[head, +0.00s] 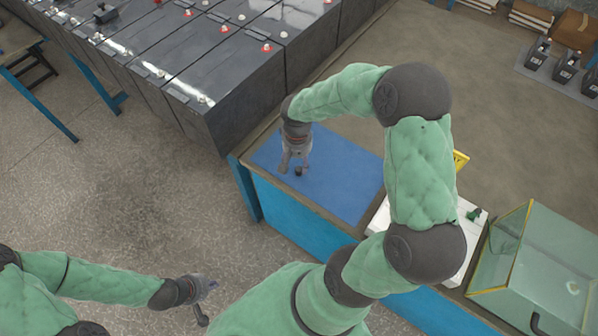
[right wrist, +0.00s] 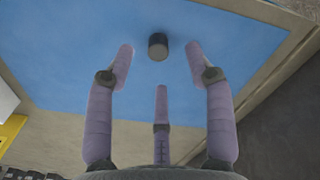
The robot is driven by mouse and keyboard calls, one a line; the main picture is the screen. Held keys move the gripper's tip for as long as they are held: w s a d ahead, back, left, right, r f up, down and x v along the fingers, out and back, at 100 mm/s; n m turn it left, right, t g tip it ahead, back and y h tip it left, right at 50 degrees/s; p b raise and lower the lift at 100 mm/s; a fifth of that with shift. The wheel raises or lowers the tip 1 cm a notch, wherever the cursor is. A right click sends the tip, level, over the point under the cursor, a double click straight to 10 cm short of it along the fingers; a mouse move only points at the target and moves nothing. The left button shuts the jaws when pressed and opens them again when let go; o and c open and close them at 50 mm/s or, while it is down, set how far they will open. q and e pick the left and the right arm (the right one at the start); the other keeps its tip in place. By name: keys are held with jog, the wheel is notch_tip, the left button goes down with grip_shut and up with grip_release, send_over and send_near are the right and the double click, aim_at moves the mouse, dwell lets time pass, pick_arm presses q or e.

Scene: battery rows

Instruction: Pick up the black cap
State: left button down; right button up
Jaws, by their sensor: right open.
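The black cap (right wrist: 158,46) is a small dark cylinder on the blue mat (right wrist: 70,75), seen in the right wrist view. It also shows in the head view (head: 298,171), close to the fingertips. My right gripper (head: 293,168) is over the mat with its fingers spread and nothing between them. In the right wrist view the cap lies just beyond the fingertips (right wrist: 159,62), between the two outer fingers and apart from them. My left gripper (head: 207,299) is low at the left, away from the bench; its finger opening is not clear.
A row of dark battery cases (head: 215,85) stands behind and left of the mat. To the right are a white tray (head: 468,235) with a green item on it and a glass case (head: 535,270). The mat around the cap is clear.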

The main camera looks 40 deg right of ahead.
aim_at(299, 169)
jog(key=f+b, duration=0.1)
jog(key=f, duration=0.2)
jog(key=f+b, duration=0.1)
jog(key=f, duration=0.1)
jog(key=shift+d+f+b, duration=0.3)
jog(key=shift+d+f, duration=0.05)
jog(key=shift+r, duration=0.1)
jog(key=c, duration=0.9)
